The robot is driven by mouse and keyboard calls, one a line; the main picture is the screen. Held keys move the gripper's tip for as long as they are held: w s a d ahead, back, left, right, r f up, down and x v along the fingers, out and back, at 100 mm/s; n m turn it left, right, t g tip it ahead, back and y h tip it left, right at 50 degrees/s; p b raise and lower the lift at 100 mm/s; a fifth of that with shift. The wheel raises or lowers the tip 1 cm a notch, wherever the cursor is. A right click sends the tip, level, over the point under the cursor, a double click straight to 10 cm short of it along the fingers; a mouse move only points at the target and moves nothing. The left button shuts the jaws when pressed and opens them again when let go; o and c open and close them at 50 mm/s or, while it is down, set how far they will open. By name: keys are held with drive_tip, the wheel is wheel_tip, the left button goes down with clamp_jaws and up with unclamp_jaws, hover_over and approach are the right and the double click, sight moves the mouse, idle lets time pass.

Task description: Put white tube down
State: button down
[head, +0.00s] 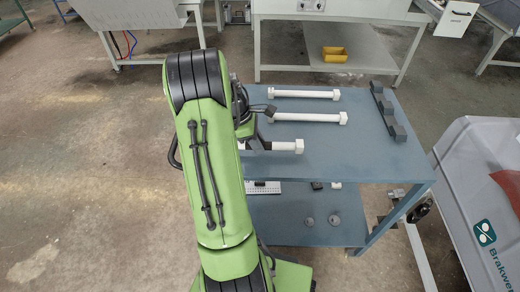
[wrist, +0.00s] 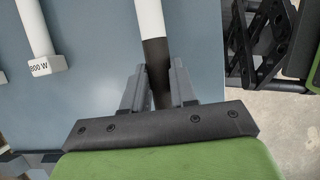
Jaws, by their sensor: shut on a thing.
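My gripper (wrist: 158,76) is shut on a white tube (wrist: 149,20), one finger on each side of a dark stretch of it. In the head view this tube (head: 284,146) is the nearest of three, over the front part of the blue table (head: 365,160). It lies roughly level, with a white block at its right end. My arm hides part of its left side and most of my gripper. I cannot tell whether the tube touches the tabletop.
A middle tube (head: 310,117) and a far tube (head: 305,93) lie on the table, roughly parallel. Dark grey blocks (head: 388,112) stand along its right side. A grey bin (head: 475,165) is at right. The tabletop right of the held tube is clear.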

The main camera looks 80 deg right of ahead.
drive_tip(key=shift+f, duration=1.2)
drive_tip(key=c, duration=0.9)
unclamp_jaws()
drive_tip(key=p+v, duration=0.3)
drive_tip(key=v, duration=0.9)
drive_tip(key=shift+r+p, duration=0.2)
drive_tip(key=shift+p, duration=0.2)
